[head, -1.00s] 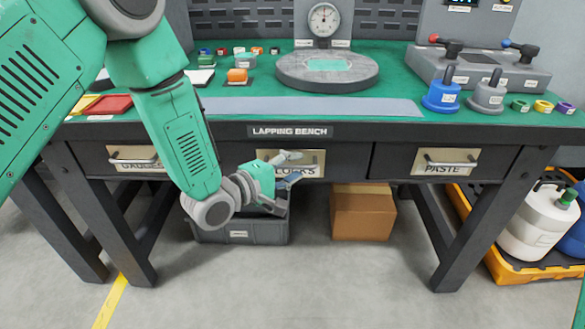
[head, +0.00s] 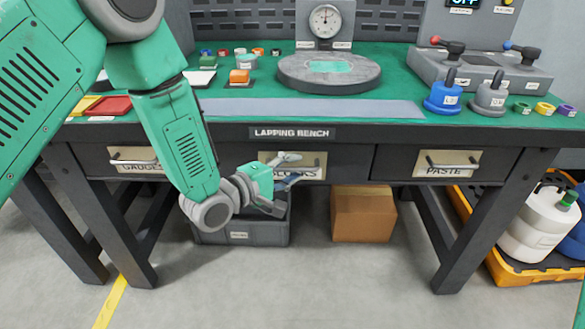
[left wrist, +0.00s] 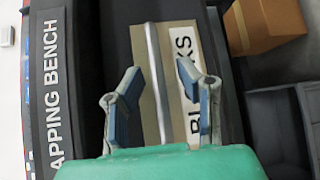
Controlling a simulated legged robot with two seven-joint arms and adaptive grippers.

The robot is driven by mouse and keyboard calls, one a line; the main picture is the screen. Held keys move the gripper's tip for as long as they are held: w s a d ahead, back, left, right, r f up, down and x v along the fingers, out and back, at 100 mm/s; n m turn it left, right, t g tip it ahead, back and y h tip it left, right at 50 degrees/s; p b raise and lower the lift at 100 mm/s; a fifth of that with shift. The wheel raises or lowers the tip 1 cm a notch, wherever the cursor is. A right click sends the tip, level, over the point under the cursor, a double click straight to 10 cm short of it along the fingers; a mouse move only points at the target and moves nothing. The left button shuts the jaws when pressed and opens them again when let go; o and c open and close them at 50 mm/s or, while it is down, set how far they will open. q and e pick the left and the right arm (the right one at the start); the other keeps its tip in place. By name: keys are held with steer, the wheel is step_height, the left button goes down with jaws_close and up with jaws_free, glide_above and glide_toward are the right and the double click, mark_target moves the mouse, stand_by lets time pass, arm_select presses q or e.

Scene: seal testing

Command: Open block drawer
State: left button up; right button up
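The block drawer (head: 345,163) is the middle drawer under the bench and looks shut. Its pale label plate (head: 318,170) is partly hidden by my left gripper (head: 288,170). In the left wrist view the plate reads "BLOCKS" in part (left wrist: 190,80), and a silver bar handle (left wrist: 155,80) crosses it. My left gripper (left wrist: 158,95) is open, with one finger on each side of the handle and a gap to it on both sides. How far the fingertips are from the drawer front is hard to tell. My right gripper is not in view.
The gauges drawer (head: 110,165) is at left and the paste drawer (head: 445,165) at right, both shut. A grey bin (head: 240,232) and a cardboard box (head: 362,215) stand on the floor under the bench. The floor in front is clear.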

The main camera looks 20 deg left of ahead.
arm_select(q)
steer(key=v, duration=1.2)
steer(key=s+a+f+m+g+y, duration=0.1)
steer(key=s+f+m+g+y, duration=0.15)
steer(key=s+f, duration=0.4)
steer(key=s+f+m+g+y, duration=0.2)
steer(key=s+f+m+g, duration=0.15)
steer(key=f, duration=0.65)
steer(key=s+a+f+m+g+y, duration=0.2)
steer(key=s+f+m+g, duration=0.2)
steer(key=s, duration=0.3)
steer(key=s+a+f+m+g+y, duration=0.2)
steer(key=s+f+m+g, duration=0.15)
steer(key=s, duration=0.45)
step_height(320, 180, up, 13)
steer(key=s+p, duration=0.1)
steer(key=p, duration=1.3)
steer(key=shift+s+r+m, duration=0.15)
steer(key=shift+m, duration=0.3)
